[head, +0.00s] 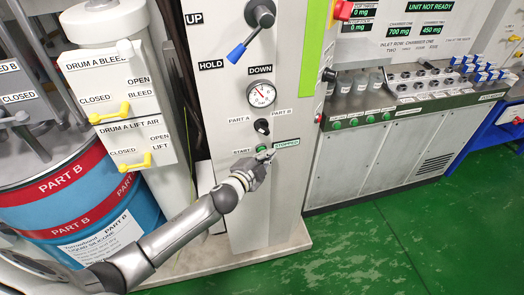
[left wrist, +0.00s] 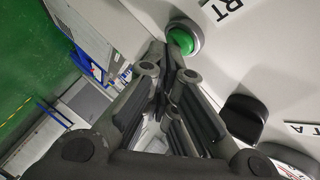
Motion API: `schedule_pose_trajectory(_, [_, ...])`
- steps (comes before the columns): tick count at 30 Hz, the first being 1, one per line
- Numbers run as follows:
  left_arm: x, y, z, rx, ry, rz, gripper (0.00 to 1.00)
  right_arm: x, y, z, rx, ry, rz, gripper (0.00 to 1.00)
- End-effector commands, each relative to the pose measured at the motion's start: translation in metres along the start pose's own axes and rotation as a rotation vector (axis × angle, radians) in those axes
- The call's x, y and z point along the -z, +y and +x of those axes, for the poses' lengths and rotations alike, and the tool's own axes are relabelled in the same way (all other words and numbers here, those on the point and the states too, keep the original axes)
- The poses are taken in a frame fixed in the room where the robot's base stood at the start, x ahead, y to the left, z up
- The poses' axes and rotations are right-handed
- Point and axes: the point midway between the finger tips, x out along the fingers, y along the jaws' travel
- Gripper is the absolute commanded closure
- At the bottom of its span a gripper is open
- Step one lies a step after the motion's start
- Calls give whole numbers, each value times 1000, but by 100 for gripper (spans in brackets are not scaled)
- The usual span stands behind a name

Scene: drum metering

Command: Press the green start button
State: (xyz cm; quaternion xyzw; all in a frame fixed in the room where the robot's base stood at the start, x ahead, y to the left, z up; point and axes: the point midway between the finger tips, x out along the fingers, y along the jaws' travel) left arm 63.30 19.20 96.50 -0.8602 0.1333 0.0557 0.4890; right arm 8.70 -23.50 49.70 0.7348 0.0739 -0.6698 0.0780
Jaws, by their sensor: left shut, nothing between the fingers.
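The green start button (head: 262,149) is on the front of the light grey machine column, beside a START label (head: 243,152). In the left wrist view the button (left wrist: 181,40) is a green cap in a grey ring. My left gripper (head: 268,156) is shut and empty, its tips at the button and partly hiding it. In the left wrist view the fingertips of this gripper (left wrist: 170,46) overlap the button's near edge. I cannot tell whether they touch it or whether the cap is pushed in. My right gripper is not in view.
Above the button are a black PART A/PART B knob (head: 262,126), a pressure gauge (head: 261,94) and a blue-tipped lever (head: 237,53). A STOPPED label (head: 287,143) is to the right. A blue drum (head: 90,205) stands at left. The green floor (head: 400,240) is clear.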

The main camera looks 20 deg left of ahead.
Motion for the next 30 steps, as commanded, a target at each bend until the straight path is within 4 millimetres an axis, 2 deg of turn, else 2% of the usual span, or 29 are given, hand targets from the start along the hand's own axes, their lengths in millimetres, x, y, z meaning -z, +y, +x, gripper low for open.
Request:
schedule_pose_trajectory(16, [-2,-2,2,0,-2,1,100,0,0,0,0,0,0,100])
schedule_pose_trajectory(30, [6,7,-10,1,-2,0,100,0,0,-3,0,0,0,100])
